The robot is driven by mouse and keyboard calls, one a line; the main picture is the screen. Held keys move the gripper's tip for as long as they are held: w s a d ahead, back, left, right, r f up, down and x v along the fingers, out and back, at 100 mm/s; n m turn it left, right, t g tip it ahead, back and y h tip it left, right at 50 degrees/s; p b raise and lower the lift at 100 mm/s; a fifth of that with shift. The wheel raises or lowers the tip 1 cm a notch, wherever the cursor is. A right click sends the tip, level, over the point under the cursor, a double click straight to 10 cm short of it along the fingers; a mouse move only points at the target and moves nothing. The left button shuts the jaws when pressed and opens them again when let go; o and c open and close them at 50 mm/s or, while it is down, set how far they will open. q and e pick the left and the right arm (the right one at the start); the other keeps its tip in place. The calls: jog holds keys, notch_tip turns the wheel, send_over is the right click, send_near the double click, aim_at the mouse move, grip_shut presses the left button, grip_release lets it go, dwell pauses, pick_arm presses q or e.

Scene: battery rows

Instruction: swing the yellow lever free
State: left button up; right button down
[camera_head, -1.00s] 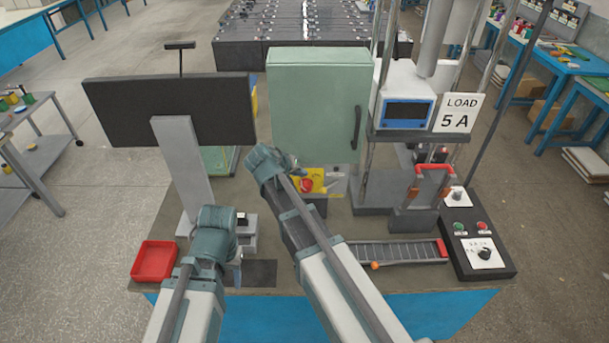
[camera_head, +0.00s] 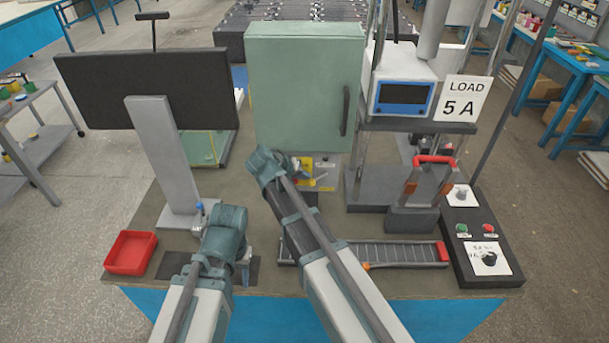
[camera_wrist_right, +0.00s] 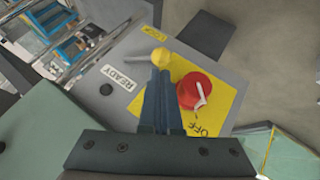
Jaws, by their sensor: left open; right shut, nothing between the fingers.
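The yellow lever shows in the right wrist view as a round yellow knob (camera_wrist_right: 158,57) with a grey rod to its left. It is on a grey panel (camera_wrist_right: 105,88) marked READY, OFF and LOCK. A red rotary knob (camera_wrist_right: 196,92) sits on a yellow plate to the right. My right gripper (camera_wrist_right: 161,78) is shut and empty, its fingertips right at the yellow knob; I cannot tell whether they touch. In the head view my right gripper (camera_head: 285,165) partly hides the panel below the green cabinet (camera_head: 305,95). My left gripper (camera_head: 246,268) is open, low over the table's front left.
A red tray (camera_head: 131,253) and a dark monitor (camera_head: 148,88) are at the left. A roller strip (camera_head: 400,252) lies in front, beside a dark control box (camera_head: 490,260). A red-handled fixture (camera_head: 433,162) and a LOAD 5 A sign (camera_head: 462,98) stand at the right.

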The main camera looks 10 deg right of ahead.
jog(key=shift+w+a+f+b, duration=0.1)
jog(key=shift+f+b, duration=0.35)
jog(key=shift+f, duration=0.05)
jog(key=shift+r, duration=0.1)
jog(key=shift+r+p, duration=0.75)
jog(key=shift+p, duration=0.05)
